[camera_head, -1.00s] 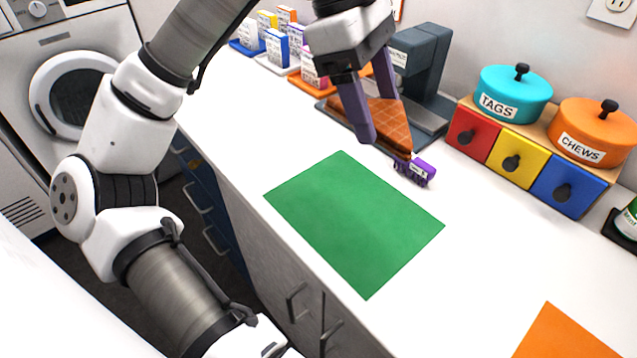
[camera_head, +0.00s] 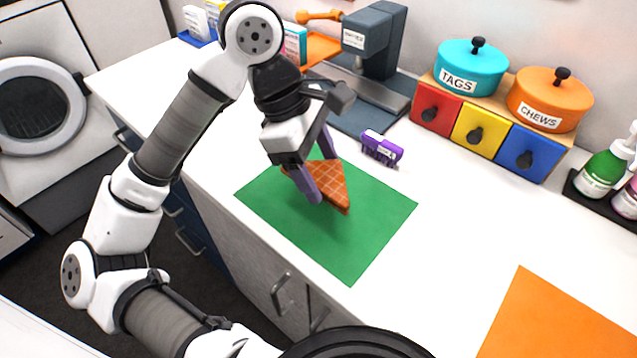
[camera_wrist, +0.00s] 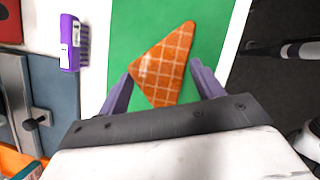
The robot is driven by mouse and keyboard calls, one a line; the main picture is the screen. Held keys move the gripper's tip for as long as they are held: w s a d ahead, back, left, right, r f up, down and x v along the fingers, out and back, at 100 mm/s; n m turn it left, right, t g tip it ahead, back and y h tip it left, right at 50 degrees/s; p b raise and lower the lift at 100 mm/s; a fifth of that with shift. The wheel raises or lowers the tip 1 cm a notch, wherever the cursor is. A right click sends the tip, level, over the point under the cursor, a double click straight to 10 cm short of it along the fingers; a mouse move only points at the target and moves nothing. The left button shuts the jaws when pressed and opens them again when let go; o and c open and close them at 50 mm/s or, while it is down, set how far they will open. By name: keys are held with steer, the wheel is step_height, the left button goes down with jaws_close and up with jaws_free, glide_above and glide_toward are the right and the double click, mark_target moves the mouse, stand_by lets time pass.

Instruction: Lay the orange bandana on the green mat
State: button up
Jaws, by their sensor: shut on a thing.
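The orange bandana (camera_head: 331,184), a checked triangle, is held between the purple fingers of my gripper (camera_head: 318,172). It is over the green mat (camera_head: 361,250), which lies flat on the white counter. In the wrist view the bandana (camera_wrist: 165,67) shows between the two fingers (camera_wrist: 160,86), with the green mat (camera_wrist: 135,30) behind it. The bandana looks to be a little above the mat or at its surface; I cannot tell whether it touches. My gripper hides part of the mat's far left side.
A purple brush (camera_head: 381,149) lies just beyond the mat. A grey machine (camera_head: 372,45) on a dark base stands behind. Red, yellow and blue drawers (camera_head: 478,132) carry a teal pot (camera_head: 472,66) and an orange pot (camera_head: 549,98). An orange mat (camera_head: 545,325) lies at front right.

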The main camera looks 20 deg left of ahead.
steer(key=shift+f, duration=2.5)
steer(key=shift+f, duration=0.15)
steer(key=o, duration=1.1)
steer(key=shift+c, duration=0.2)
steer(key=shift+a+r, duration=0.1)
steer(key=shift+r, duration=0.25)
steer(key=b+v, duration=0.1)
steer(key=v, duration=1)
steer(key=shift+a+r, duration=0.15)
steer(key=shift+r, duration=0.15)
